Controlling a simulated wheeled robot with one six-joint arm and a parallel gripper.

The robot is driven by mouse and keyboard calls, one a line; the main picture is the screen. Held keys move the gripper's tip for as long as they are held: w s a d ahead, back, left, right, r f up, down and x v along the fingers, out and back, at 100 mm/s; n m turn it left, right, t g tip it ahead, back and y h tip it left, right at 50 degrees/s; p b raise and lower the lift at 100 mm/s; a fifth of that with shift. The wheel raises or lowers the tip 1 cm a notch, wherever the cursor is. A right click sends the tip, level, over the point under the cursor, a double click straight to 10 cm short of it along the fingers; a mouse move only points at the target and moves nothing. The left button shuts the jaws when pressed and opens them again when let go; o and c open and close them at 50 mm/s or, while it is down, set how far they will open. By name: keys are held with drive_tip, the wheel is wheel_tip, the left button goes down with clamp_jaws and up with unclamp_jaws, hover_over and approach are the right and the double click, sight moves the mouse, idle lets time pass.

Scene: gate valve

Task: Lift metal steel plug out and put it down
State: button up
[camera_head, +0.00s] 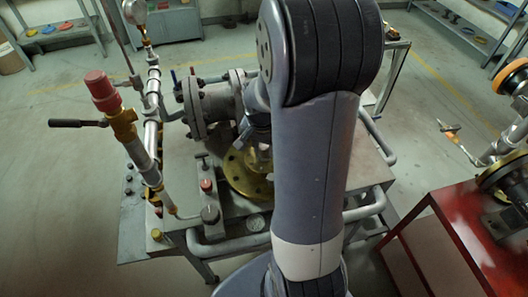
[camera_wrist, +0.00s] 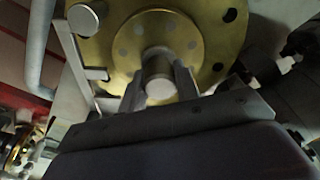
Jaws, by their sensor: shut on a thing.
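The metal steel plug (camera_wrist: 159,90) is a short grey cylinder in the middle of the wrist view. My gripper (camera_wrist: 159,72) is shut on it, with one finger on each side. Behind the plug is a brass flange (camera_wrist: 120,45) with a ring of holes. I cannot tell whether the plug still sits in the flange or is clear of it. In the head view the brass flange (camera_head: 238,178) lies on the grey bench, partly behind my arm. The plug and fingertips are mostly hidden there.
A flanged grey valve body (camera_head: 210,105) stands behind the flange. A pipe with a red-capped valve (camera_head: 102,92) and a gauge (camera_head: 135,12) rises at the left. The grey bench (camera_head: 180,165) has tubular rails. A red table (camera_head: 465,225) stands at the right.

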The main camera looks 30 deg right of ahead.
clamp_jaws()
wheel_tip(320, 180, up, 10)
drive_tip(key=shift+f, duration=0.1)
drive_tip(key=shift+r+p, duration=1.85)
drive_tip(key=shift+r, duration=0.55)
